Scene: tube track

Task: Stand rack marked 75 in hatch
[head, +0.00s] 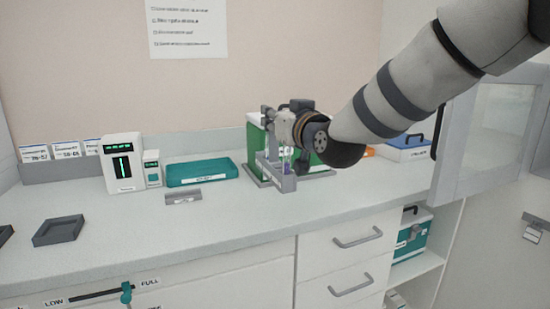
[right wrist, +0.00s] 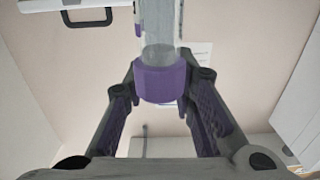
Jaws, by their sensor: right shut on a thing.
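A grey rack (head: 287,184) stands upright on the counter in front of a green case, with purple showing in it. No number on it is readable. My right gripper (head: 290,126) is at the top of the rack, and the wrist hides part of it. In the right wrist view, my right gripper (right wrist: 165,82) is shut on a clear tube with a purple cap (right wrist: 162,78). A second purple-marked tube (right wrist: 138,22) shows beyond it. An open white door with a window (head: 497,125) stands at the right; I cannot tell whether it belongs to the hatch. My left gripper is not in view.
The green case (head: 254,147) stands behind the rack. A teal tray (head: 202,173), a grey block (head: 183,197) and white devices (head: 122,162) are left of it. A blue-and-white box (head: 403,148) is at the right. The front counter is mostly clear.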

